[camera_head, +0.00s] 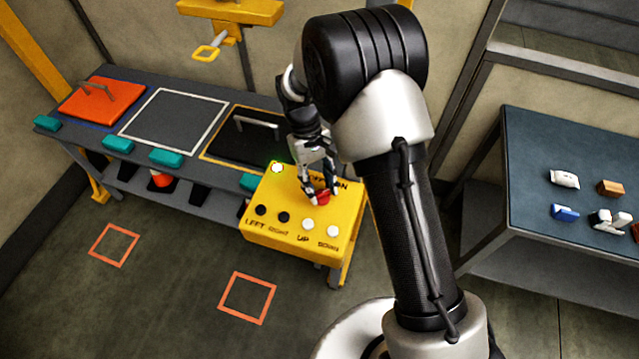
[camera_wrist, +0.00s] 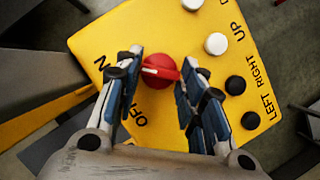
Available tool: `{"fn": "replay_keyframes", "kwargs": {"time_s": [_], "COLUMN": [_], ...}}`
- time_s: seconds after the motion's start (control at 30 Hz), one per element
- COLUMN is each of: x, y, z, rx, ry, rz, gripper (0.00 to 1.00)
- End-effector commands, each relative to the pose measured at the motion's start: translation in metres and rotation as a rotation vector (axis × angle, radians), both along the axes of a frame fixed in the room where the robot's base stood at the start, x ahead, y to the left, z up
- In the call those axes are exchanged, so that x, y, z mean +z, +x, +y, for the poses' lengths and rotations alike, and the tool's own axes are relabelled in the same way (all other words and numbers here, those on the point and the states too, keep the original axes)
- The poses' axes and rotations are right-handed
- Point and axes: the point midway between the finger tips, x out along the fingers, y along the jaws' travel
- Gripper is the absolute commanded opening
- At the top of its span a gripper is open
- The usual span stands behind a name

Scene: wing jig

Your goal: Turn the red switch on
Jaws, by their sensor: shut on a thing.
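The red switch (camera_head: 322,198) is a round knob with a raised bar, on top of a yellow control box (camera_head: 290,236). In the wrist view, the red switch (camera_wrist: 158,82) sits between my fingers, and the white mark on its bar points left, roughly toward the "ON" lettering (camera_wrist: 103,62). The "OFF" lettering (camera_wrist: 133,115) is lower left, partly covered by a finger. My gripper (camera_head: 319,190) reaches down from above and is shut on the switch bar; its fingers (camera_wrist: 161,62) lie on both sides of it. A green lamp (camera_head: 277,168) glows on the box.
Black and white buttons (camera_head: 307,225) labelled LEFT, RIGHT, UP and DOWN line the box's front. A long grey bench (camera_head: 110,148) with an orange panel (camera_head: 87,100) stands behind left. A dark table (camera_head: 540,150) with small parts is at right. Orange squares (camera_head: 247,298) mark the open floor.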

Motion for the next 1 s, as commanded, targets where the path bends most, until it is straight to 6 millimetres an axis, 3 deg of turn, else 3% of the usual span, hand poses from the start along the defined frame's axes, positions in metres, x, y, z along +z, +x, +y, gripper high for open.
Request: {"fn": "replay_keyframes", "kwargs": {"time_s": [0.6,0.63,0.9,1.0], "x": [0.0003,0.0003,0.0002,0.0001], "y": [0.0008,0.0009,0.0006,0.0005], "z": [-0.0003,-0.0002,-0.0003,-0.0003], "rx": [-0.045,-0.045,-0.043,-0.043], "ry": [0.001,0.001,0.0,0.0], "rz": [-0.002,-0.002,-0.001,-0.001], "gripper": [0.13,0.37,0.55,0.57]}}
